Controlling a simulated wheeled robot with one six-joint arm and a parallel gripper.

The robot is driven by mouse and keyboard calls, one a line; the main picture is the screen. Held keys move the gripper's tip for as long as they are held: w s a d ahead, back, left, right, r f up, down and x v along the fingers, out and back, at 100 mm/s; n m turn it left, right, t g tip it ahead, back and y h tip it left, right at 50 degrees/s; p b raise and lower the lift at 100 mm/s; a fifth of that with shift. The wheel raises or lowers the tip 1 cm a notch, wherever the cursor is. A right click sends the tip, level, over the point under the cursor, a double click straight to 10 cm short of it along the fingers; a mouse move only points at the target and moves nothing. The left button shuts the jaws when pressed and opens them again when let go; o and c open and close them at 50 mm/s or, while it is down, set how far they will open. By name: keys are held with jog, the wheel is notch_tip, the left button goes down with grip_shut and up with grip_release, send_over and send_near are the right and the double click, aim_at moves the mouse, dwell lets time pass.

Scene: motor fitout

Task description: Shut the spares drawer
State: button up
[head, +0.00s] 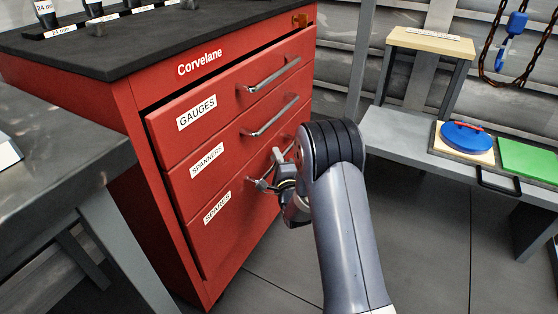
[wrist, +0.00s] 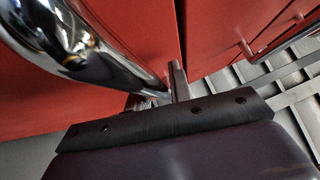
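The spares drawer (head: 222,240) is the bottom drawer of the red cabinet, marked SPARES. Its front looks roughly in line with the two drawer fronts above, with no wide gap visible. My gripper (head: 268,170) is at its chrome handle, partly hidden by my own arm. In the wrist view a large chrome bar (wrist: 85,45), apparently the handle, crosses the upper left close to the camera. A narrow grey piece (wrist: 178,82) stands beside the bar's lower end. Whether the fingers are apart or closed around the handle is not clear.
The gauges drawer (head: 225,95) and spanners drawer (head: 230,140) are above. A dark bench (head: 50,150) stands close at the left. A grey shelf (head: 400,135) with a blue round item (head: 467,137) and a green block (head: 528,160) is at right. Tiled floor between is clear.

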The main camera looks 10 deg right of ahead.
jog(key=o, duration=0.3)
jog(key=p+v, duration=0.2)
jog(key=v, duration=0.8)
jog(key=shift+s, duration=0.4)
jog(key=b+x, duration=0.2)
jog(key=x, duration=0.8)
jog(key=shift+w+d, duration=0.1)
jog(key=shift+w, duration=0.15)
jog(key=shift+d+r+p, duration=0.1)
jog(key=shift+d+p, duration=0.2)
jog(key=shift+s+d+p, duration=0.3)
jog(key=shift+s+d, duration=0.35)
jog(key=shift+d, duration=0.1)
